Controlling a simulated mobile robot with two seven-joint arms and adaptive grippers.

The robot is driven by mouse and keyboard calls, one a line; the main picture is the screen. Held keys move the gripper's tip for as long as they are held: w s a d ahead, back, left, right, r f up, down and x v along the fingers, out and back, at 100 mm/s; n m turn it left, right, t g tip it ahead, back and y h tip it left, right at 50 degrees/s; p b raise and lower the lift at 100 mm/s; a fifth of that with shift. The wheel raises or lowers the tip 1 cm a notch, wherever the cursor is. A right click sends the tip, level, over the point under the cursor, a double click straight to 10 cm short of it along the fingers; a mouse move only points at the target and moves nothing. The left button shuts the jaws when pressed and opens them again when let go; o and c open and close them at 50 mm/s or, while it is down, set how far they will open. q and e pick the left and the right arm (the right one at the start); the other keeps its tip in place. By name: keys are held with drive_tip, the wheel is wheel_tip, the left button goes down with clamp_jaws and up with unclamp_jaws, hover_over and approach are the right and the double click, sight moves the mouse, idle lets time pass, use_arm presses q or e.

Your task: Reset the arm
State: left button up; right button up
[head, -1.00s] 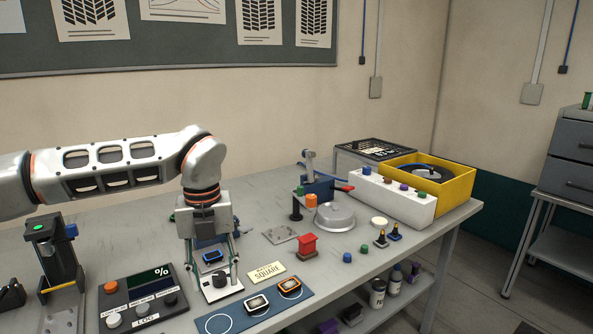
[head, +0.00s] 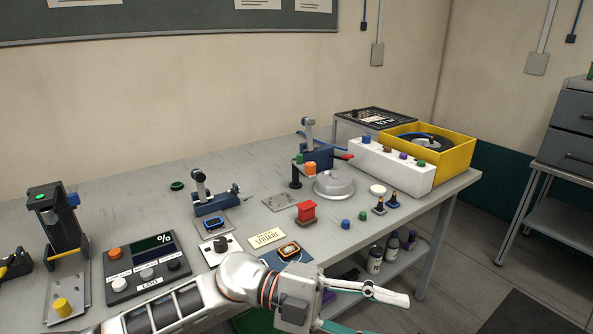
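My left arm comes in at the lower left, and its gripper (head: 378,312) is low in front, beyond the table's front edge in the picture. Its fingers are spread with nothing seen between them; the lower finger is cut off by the bottom edge. My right gripper is out of view. A second blue clamp with an upright lever (head: 309,131) and red handle tip stands farther back, beside a silver dome (head: 334,184).
A control box (head: 147,268) and a black stand (head: 56,222) are at left. A yellow crate (head: 458,149) and white button box (head: 392,167) are at back right.

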use_arm(q)
drive_tip(key=w+a+n+t+h, duration=0.45)
drive_tip(key=w+n+t, duration=0.25)
drive_tip(key=n+t, duration=0.4)
drive_tip(key=w+a+f+n+t+y, duration=0.5)
drive_tip(key=a+f+n+t+y, duration=0.45)
drive_tip(key=f+n+t, duration=0.2)
drive_tip(key=s+a+f+n+g+y, duration=0.2)
drive_tip(key=s+a+f, duration=0.3)
drive_tip(key=f, duration=0.4)
drive_tip(key=s+a+f+n+g+y, duration=0.2)
drive_tip(key=s+a+f+n+y, duration=0.1)
drive_tip(key=a+f, duration=0.5)
drive_tip(key=s+a+f+n+g+y, duration=0.2)
drive_tip(key=s+a+f+n+y, duration=0.1)
drive_tip(key=s+a+f, duration=0.3)
wheel_tip(320, 180, down, 4)
drive_tip(key=shift+s+a+r+y, duration=0.15)
drive_tip(key=shift+s+a+y, duration=0.35)
drive_tip(key=shift+s, duration=0.55)
drive_tip(key=shift+d+n, duration=0.15)
drive_tip(key=shift+n, duration=0.1)
